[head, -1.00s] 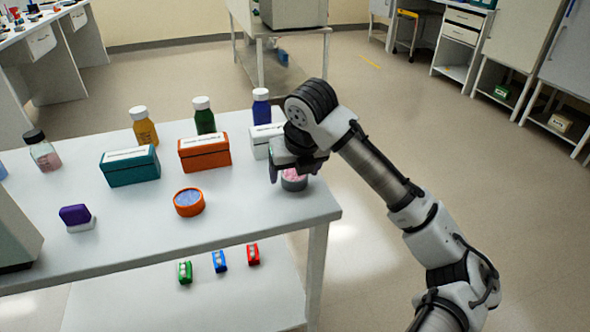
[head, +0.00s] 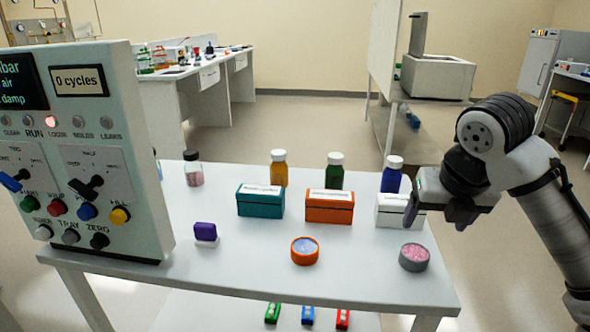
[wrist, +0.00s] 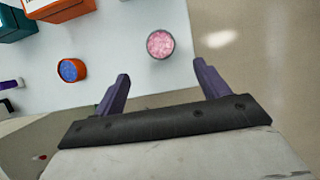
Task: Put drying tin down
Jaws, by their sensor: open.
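A round grey tin with pink contents (head: 414,257) stands upright on the white table (head: 356,278), near its right end. It also shows in the wrist view (wrist: 160,44), ahead of and between my fingertips, apart from them. My gripper (head: 434,218) is open and empty, above and behind the tin in the head view. Its two purple fingers also show in the wrist view (wrist: 161,76). An orange tin with blue contents (head: 305,250) stands to the left of the grey tin. I cannot tell from labels which tin is the drying tin.
Teal (head: 260,202), orange (head: 329,207) and white (head: 398,211) boxes stand in a row behind the tins, with capped bottles behind them. A purple and white object (head: 205,234) lies left. A control panel (head: 100,150) fills the left end. The table front is clear.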

